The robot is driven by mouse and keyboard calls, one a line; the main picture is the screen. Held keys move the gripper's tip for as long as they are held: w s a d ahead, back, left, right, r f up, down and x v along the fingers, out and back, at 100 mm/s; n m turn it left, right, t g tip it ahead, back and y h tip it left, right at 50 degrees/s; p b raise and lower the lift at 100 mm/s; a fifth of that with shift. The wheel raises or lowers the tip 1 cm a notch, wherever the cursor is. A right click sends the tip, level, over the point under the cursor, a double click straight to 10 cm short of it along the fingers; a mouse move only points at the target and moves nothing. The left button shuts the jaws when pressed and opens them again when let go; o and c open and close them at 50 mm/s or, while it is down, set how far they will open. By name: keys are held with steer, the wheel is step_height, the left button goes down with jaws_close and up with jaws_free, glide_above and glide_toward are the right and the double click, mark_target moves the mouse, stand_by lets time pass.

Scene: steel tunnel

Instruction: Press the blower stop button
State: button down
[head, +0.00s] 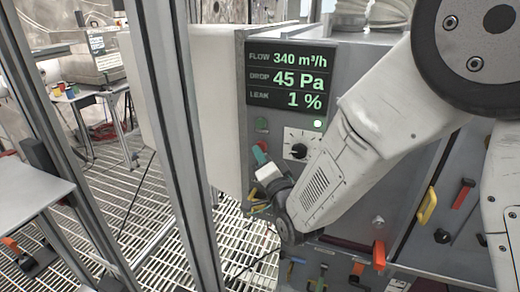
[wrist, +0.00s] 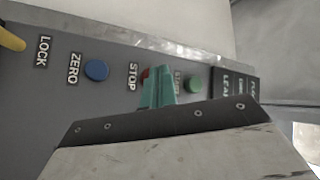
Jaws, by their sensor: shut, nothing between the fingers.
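The red stop button (head: 262,144) is on the grey blower panel (head: 230,150), below a green button (head: 262,124). In the wrist view the red button (wrist: 145,74) shows only as a sliver beside the STOP label (wrist: 132,76); my fingers cover the rest. My gripper (head: 260,154) has teal fingertips (wrist: 158,88) that are shut and empty. They are right in front of the red button, over its lower edge in the head view. I cannot tell whether they touch it. The green button (wrist: 194,83) is right of my fingers in the wrist view.
A blue ZERO button (wrist: 96,70) and a yellow lock handle (wrist: 12,40) are on the same panel. A dial (head: 299,148) is right of the buttons, below a display (head: 290,80) reading 340 m³/h, 45 Pa, 1 %. A metal post (head: 178,130) stands to the left.

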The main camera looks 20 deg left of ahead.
stand_by(0.5)
steer(key=shift+w, duration=0.45)
steer(key=shift+d, duration=0.1)
steer(key=shift+s, duration=0.4)
steer(key=s, duration=0.6)
steer(key=shift+a, duration=0.3)
stand_by(0.6)
